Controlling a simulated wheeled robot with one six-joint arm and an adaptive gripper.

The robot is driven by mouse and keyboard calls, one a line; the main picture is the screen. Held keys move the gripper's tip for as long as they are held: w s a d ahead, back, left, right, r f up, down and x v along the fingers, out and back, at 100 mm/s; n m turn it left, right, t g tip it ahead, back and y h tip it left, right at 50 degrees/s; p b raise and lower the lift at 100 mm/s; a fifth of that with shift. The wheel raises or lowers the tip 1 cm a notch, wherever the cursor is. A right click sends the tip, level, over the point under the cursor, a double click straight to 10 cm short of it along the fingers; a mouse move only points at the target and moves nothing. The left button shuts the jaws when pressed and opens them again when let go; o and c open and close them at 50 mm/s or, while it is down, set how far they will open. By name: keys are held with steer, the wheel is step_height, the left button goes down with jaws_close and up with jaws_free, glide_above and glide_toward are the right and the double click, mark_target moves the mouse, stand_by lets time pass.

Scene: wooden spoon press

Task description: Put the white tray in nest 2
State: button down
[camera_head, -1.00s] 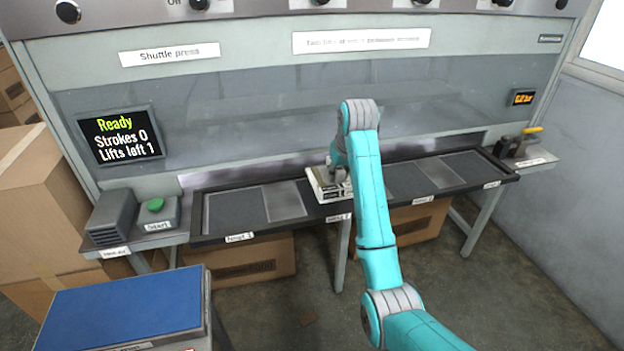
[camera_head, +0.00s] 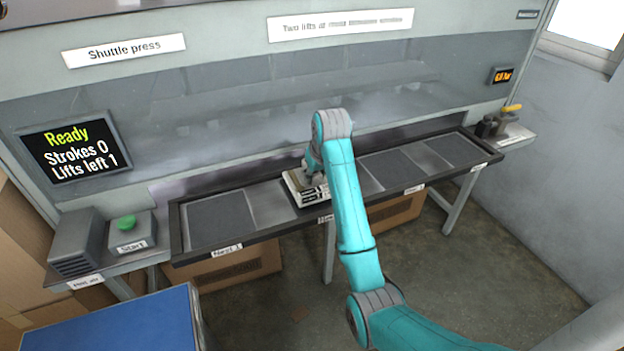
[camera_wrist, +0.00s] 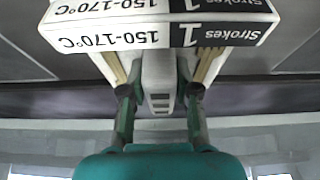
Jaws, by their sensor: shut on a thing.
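The white tray (camera_head: 293,186) is at the middle nest of the press's long dark bed, behind a partly hidden label (camera_head: 326,218). My gripper (camera_head: 313,170) is at the tray from above, partly hidden by my arm. In the wrist view the tray (camera_wrist: 95,38) shows an upside-down label reading "Strokes 1" and "150-170°C". My gripper's fingers (camera_wrist: 155,62) are shut on it. I cannot tell whether the tray rests on the bed or hangs just above it. Its far right side is hidden behind my arm.
The bed (camera_head: 213,252) has a nest labelled "Nest 1" (camera_head: 227,250) at left and a free nest (camera_head: 391,167) at right. A green start button (camera_head: 126,222), a screen reading "Ready, Strokes 0, Lifts left 1" (camera_head: 73,149), and a blue-topped table (camera_head: 110,325) stand at left.

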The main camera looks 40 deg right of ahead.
steer(key=shift+f, duration=1.05)
steer(key=shift+f, duration=0.15)
steer(key=c, duration=0.8)
jaws_free()
steer(key=shift+c, duration=0.2)
